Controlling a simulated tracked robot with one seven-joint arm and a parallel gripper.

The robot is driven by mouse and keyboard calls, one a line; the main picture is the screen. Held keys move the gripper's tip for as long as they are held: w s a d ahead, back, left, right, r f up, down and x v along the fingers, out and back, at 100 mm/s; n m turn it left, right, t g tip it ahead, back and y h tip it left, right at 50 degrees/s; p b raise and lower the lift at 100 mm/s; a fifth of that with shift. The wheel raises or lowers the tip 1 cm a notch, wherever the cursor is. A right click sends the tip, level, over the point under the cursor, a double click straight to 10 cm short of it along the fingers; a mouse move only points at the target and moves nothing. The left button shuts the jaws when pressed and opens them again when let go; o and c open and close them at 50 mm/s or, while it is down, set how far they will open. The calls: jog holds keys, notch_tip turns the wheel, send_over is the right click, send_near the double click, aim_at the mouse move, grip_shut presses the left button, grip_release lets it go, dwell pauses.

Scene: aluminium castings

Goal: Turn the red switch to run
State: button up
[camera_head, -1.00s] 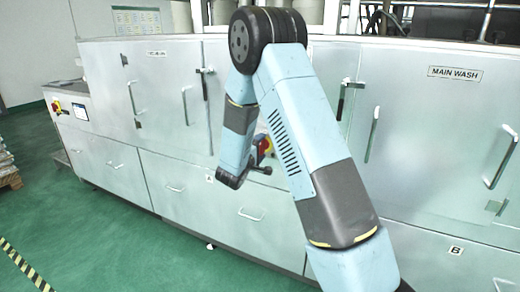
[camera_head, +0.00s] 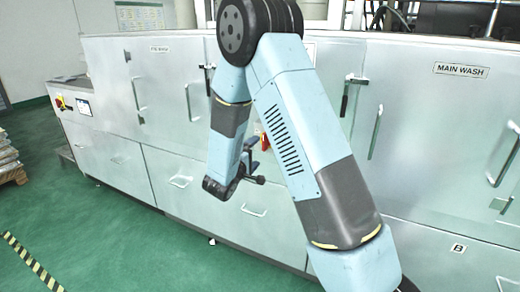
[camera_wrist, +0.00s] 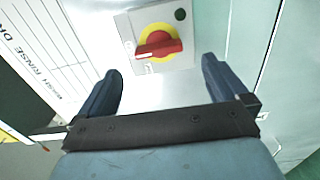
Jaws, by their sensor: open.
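The red switch (camera_wrist: 158,45) is a red knob on a round yellow disc, on a pale plate in the wrist view. Its handle lies nearly level in that picture, tilted slightly. My gripper (camera_wrist: 160,68) is open and empty, its two dark fingers apart below the switch's left and right. The knob is beyond the fingertips and not between them. In the head view my gripper (camera_head: 254,162) is in front of the machine's middle panels, and only a sliver of the red switch (camera_head: 264,142) shows behind it. The run mark cannot be read.
A dark round button (camera_wrist: 180,14) is beside the switch. A printed sheet (camera_wrist: 40,50) is at the left in the wrist view. Another red and yellow switch (camera_head: 61,103) is on the far-left control panel. Door handles (camera_head: 375,132) stick out from the machine front.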

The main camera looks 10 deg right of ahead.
jog(key=v, duration=0.5)
jog(key=shift+s+a, duration=0.2)
jog(key=shift+s, duration=0.05)
jog(key=s+d+r+m+g, duration=0.4)
jog(key=s+d+r+g, duration=0.2)
jog(key=s+d, duration=0.25)
jog(key=s+d+r+m+g, duration=0.4)
jog(key=s+d+r+g, duration=0.25)
jog(key=s, duration=0.25)
jog(key=s+a+r+t+y, duration=0.2)
jog(key=s+a+r+y, duration=0.1)
jog(key=s+y, duration=0.3)
jog(key=s+a+r+m+t+y, duration=0.1)
jog(key=s+a+r+t+y, duration=0.1)
jog(key=s+y, duration=0.3)
jog(key=shift+s+a+r+m+y, duration=0.35)
jog(key=shift+s+a+r, duration=0.35)
jog(key=shift+s, duration=1.2)
jog(key=shift+d+r+t, duration=0.1)
jog(key=shift+t, duration=0.15)
